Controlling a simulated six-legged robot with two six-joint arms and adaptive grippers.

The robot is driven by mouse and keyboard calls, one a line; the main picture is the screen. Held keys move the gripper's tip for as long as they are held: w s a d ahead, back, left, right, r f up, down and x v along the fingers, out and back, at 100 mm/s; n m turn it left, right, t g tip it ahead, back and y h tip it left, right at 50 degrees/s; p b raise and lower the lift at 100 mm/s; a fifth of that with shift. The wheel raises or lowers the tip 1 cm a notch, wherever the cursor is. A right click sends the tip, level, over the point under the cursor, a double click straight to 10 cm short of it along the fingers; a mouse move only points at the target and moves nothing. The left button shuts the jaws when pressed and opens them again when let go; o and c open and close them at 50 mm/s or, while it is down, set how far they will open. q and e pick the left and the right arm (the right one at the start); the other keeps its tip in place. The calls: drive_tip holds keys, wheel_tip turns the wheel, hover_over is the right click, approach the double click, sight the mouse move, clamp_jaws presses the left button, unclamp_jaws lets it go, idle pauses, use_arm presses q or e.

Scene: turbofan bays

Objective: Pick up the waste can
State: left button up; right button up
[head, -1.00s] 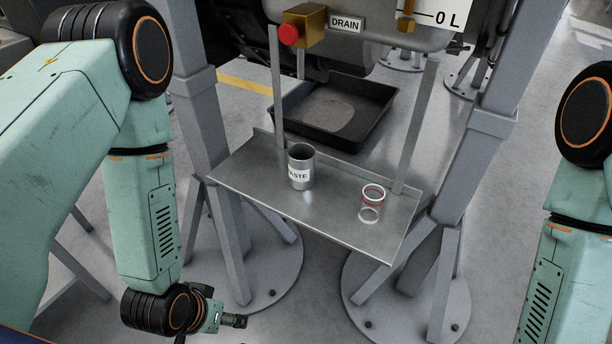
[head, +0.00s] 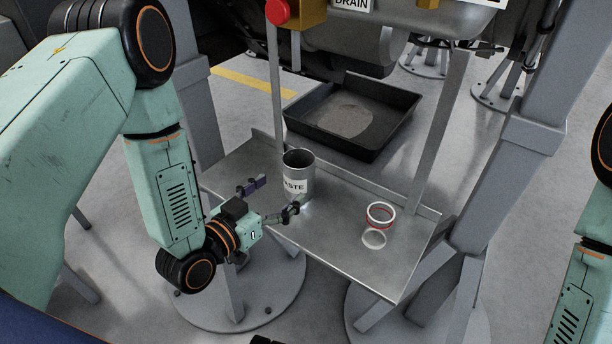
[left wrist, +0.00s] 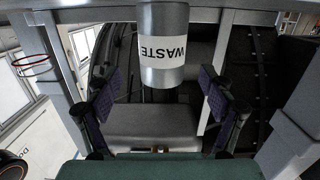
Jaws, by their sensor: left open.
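The waste can (head: 298,172) is a grey metal cylinder, open at the top, with a white WASTE label. It stands upright on the metal shelf (head: 335,250). My left gripper (head: 271,199) is open just in front of the can, its two dark fingers spread toward it. In the left wrist view the can (left wrist: 163,50) appears upside down at the top, centred between the open fingers (left wrist: 158,98). The fingers do not appear closed on it. My right gripper is out of view; only part of that arm shows at the right edge.
A clear cup with red bands (head: 378,222) stands on the shelf right of the can. A flat hanger bar (head: 275,90) rises behind the can, another (head: 437,130) at the right. A black drain tray (head: 355,115) lies on the floor behind. A red knob (head: 278,11) is above.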

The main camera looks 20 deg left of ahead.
sight(308, 152)
use_arm(q)
wheel_tip(308, 152, up, 2)
drive_tip(key=shift+w+a+r+t, duration=0.1)
drive_tip(key=shift+r+t, duration=0.05)
drive_tip(key=shift+t, duration=0.45)
drive_tip(key=shift+m, duration=0.3)
drive_tip(key=b+x, duration=0.1)
drive_tip(key=x, duration=0.1)
drive_tip(key=b+x, duration=0.1)
drive_tip(key=x, duration=0.3)
drive_tip(key=shift+w+r+b, duration=0.25)
drive_tip(key=shift+r+b, duration=0.05)
drive_tip(key=shift+b, duration=0.1)
drive_tip(key=shift+w+d, duration=0.35)
drive_tip(key=shift+w, duration=0.15)
drive_tip(key=shift+r, duration=0.1)
drive_tip(key=shift+c, duration=0.4)
clamp_jaws()
